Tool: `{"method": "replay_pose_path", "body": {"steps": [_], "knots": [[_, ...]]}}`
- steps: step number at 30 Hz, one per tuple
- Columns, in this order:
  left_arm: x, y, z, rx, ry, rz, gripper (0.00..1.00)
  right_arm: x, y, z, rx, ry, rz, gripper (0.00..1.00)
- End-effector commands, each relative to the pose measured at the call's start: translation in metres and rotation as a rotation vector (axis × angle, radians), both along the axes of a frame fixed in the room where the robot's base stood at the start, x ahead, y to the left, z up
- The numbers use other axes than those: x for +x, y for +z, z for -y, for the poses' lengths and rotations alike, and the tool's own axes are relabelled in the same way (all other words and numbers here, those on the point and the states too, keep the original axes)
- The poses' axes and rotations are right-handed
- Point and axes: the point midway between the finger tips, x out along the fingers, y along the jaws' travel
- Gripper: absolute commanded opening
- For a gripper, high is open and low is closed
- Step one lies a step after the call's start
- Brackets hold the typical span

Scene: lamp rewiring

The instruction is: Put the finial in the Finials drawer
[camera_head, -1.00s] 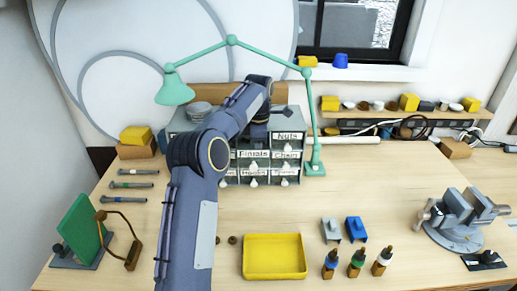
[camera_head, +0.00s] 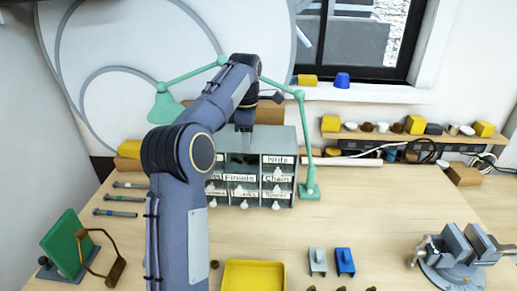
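The small drawer cabinet (camera_head: 284,141) stands at the back of the table. The Finials drawer (camera_head: 239,178) is in its middle column, left of the Chain drawer (camera_head: 277,178) and below a dark area. I cannot tell whether that area is an open drawer or an empty slot. My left gripper (camera_head: 243,135) points down over the cabinet's top, above the Finials column. Its fingertips are small and partly lost against the cabinet, so its opening is unclear. I cannot make out a finial in it. My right gripper is out of view.
A green lamp arm (camera_head: 305,140) stands at the cabinet's right side. A yellow tray (camera_head: 254,276) lies in front, with a small brown part (camera_head: 214,264) beside it. Blue (camera_head: 345,262) and grey (camera_head: 317,261) holders and a vise (camera_head: 460,253) are at right.

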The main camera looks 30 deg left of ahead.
Motion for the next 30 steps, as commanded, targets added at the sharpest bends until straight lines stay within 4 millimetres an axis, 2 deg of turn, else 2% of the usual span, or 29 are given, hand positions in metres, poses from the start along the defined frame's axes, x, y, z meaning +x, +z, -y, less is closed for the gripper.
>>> {"method": "replay_pose_path", "body": {"steps": [7,11,14,16,20,24,27,30], "knots": [[-0.009,0.009,0.0,-0.005,-0.025,0.006,0.3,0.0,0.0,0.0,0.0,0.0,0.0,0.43],[-0.03,0.02,0.012,-0.024,-0.193,0.057,0.3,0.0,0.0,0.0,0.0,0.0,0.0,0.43],[-0.063,0.03,0.035,-0.043,-0.443,0.139,0.3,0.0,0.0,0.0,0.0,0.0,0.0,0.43],[-0.093,0.031,0.057,-0.046,-0.651,0.211,0.3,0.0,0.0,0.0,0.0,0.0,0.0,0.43],[-0.152,0.02,0.102,-0.017,-1.029,0.349,0.3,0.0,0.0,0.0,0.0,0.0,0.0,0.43],[-0.216,-0.011,0.151,0.063,-1.402,0.489,0.3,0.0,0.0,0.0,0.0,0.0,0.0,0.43],[-0.253,-0.039,0.18,0.136,-1.614,0.566,0.3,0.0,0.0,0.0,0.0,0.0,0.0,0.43],[-0.279,-0.063,0.201,0.204,-1.764,0.615,0.3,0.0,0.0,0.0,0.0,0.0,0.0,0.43]]}}
